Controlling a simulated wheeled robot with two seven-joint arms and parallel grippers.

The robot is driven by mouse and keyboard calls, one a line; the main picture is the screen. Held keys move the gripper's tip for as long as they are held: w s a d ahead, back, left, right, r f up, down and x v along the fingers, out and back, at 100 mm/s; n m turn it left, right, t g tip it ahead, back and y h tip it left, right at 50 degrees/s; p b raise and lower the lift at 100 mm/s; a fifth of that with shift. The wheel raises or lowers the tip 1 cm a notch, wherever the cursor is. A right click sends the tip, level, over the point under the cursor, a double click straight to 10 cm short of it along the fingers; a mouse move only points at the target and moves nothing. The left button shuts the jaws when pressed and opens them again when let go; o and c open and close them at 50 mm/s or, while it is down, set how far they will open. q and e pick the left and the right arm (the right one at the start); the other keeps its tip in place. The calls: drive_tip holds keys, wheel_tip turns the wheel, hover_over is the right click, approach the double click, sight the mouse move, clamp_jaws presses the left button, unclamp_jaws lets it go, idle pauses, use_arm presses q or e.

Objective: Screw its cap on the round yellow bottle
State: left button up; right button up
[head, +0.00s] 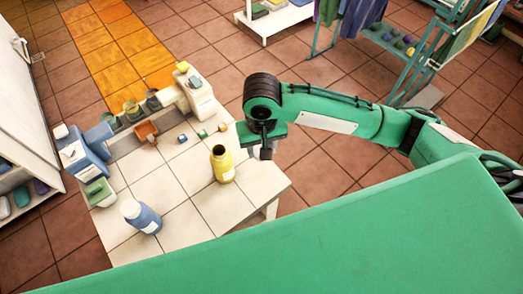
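The round yellow bottle (223,165) stands upright on the white tiled table, near its right side. Its dark mouth is open, with no cap on it. Three small cap-like pieces lie behind it: one bluish (182,138), one teal and orange (202,133), one teal and brown (222,127). I cannot tell which fits the yellow bottle. My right gripper (266,152) hangs just right of the yellow bottle, apart from it, above the table's right edge. Its fingers are small and dark, so whether it is open is unclear. My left gripper is out of view.
A blue bottle (146,219) with a white cap stands front left. A large blue jug (88,158), a green sponge-like block (99,191), an orange piece (146,131) and a white bottle (198,96) line the left and back. The tiled table (185,215) is clear in front.

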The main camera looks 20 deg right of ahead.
drive_tip(key=w+d+r, duration=0.2)
drive_tip(key=d+r, duration=0.2)
drive_tip(key=d, duration=0.4)
drive_tip(key=shift+d+r+n, duration=0.2)
drive_tip(key=shift+d+n, duration=0.1)
drive_tip(key=shift+w, duration=0.1)
